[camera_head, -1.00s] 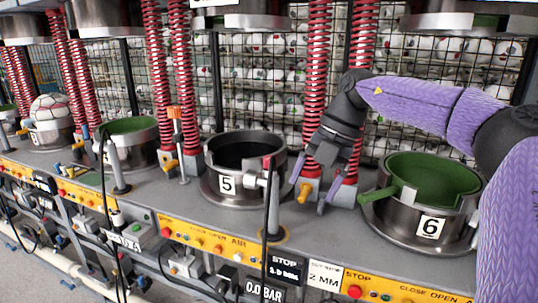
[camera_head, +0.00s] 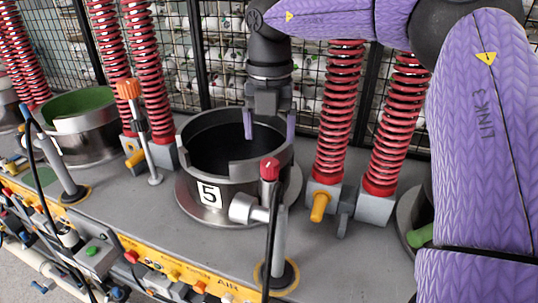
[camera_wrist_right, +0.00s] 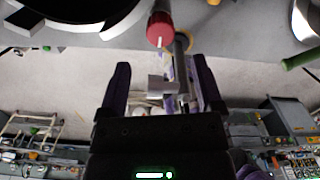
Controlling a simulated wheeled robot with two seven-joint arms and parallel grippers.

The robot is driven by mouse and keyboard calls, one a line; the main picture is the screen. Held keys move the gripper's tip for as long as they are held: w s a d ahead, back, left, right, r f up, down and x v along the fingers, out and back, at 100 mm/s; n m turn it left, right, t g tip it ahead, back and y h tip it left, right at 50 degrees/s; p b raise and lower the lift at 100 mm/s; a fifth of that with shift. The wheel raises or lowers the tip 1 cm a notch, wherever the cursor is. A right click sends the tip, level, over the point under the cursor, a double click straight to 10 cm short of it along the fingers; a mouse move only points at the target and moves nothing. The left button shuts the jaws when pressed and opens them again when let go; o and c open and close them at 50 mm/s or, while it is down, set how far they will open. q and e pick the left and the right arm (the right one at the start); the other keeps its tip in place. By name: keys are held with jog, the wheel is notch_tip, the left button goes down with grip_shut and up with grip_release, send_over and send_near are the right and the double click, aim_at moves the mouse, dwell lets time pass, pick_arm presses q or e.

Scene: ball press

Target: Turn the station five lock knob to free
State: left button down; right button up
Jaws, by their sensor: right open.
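Station five is a steel ring pot with a dark inside and a white "5" plate (camera_head: 209,194). In front of it stands a grey post with a red cap (camera_head: 269,168) and a short grey cylinder (camera_head: 242,208) on its side. The red cap also shows in the wrist view (camera_wrist_right: 160,29), just beyond the fingertips. A yellow knob (camera_head: 319,207) sits at the spring foot right of the pot. I cannot tell which part is the lock knob. My right gripper (camera_head: 269,130) is open and empty, fingers down, over the back right of the pot. My left gripper is not in view.
Red springs (camera_head: 340,110) rise right of the pot. An orange-topped lever (camera_head: 130,90) and a green-lined pot (camera_head: 85,112) are at left. A black hose hangs from the red-capped post. A yellow button strip (camera_head: 160,262) runs along the front edge.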

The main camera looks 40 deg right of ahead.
aim_at(270, 161)
notch_tip(270, 161, down, 7)
jog(key=shift+f+b, duration=0.1)
jog(key=shift+b, duration=0.35)
grip_shut()
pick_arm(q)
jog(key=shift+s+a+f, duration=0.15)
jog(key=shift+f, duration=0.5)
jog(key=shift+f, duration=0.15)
pick_arm(e)
jog(key=shift+n, duration=0.4)
jog(key=n+b, duration=0.1)
jog(key=n, duration=0.2)
jog(key=n+b, duration=0.1)
jog(key=n, duration=0.3)
jog(key=shift+n, duration=0.3)
jog(key=n, duration=0.5)
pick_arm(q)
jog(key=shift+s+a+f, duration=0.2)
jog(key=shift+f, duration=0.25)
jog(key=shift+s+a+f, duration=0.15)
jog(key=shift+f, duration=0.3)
pick_arm(e)
jog(key=shift+d+n, duration=0.1)
jog(key=shift+n, duration=2.1)
